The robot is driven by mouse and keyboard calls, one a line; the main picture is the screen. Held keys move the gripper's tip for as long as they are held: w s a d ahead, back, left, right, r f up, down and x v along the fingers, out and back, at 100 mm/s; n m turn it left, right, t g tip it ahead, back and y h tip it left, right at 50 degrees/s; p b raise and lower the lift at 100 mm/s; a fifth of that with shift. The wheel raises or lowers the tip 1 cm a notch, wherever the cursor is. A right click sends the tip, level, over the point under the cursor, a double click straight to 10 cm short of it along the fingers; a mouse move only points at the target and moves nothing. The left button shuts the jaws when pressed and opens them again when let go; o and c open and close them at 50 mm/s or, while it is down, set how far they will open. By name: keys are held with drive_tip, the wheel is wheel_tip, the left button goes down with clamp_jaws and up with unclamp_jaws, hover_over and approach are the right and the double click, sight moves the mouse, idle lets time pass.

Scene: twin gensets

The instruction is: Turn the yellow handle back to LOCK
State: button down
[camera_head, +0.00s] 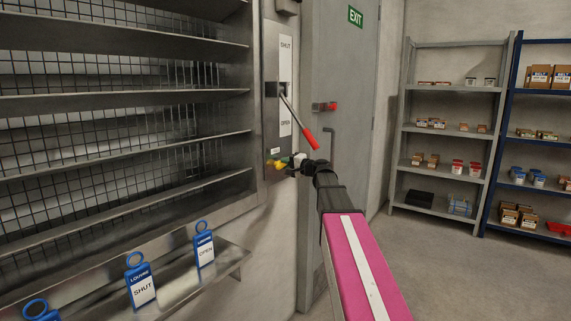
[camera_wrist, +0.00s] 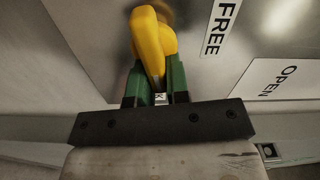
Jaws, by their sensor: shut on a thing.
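The yellow handle (camera_head: 273,163) is low on the grey lever panel (camera_head: 270,120), below a long red-tipped lever (camera_head: 308,136). In the wrist view the yellow handle (camera_wrist: 150,48) stands between the green fingers of my gripper (camera_wrist: 156,80), which is shut on it. In the head view my gripper (camera_head: 297,161) reaches the handle from the right. A FREE label (camera_wrist: 220,27) shows right of the handle in the wrist view. Between the fingers only a small letter K of another label (camera_wrist: 159,98) shows; the rest is hidden.
The red-tipped lever hangs just above my gripper. Louvres (camera_head: 120,95) fill the left, with a ledge (camera_head: 185,285) of blue-ringed tags (camera_head: 204,245) below. A grey door (camera_head: 345,80) stands to the right. Shelves (camera_head: 455,130) stand farther back, with open floor before them.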

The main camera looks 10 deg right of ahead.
drive_tip(key=shift+f+m, duration=0.25)
drive_tip(key=shift+m, duration=0.65)
drive_tip(key=c, duration=1.1)
unclamp_jaws()
drive_tip(key=shift+s+d, duration=0.1)
drive_tip(key=v, duration=1)
drive_tip(key=shift+s+d, duration=0.2)
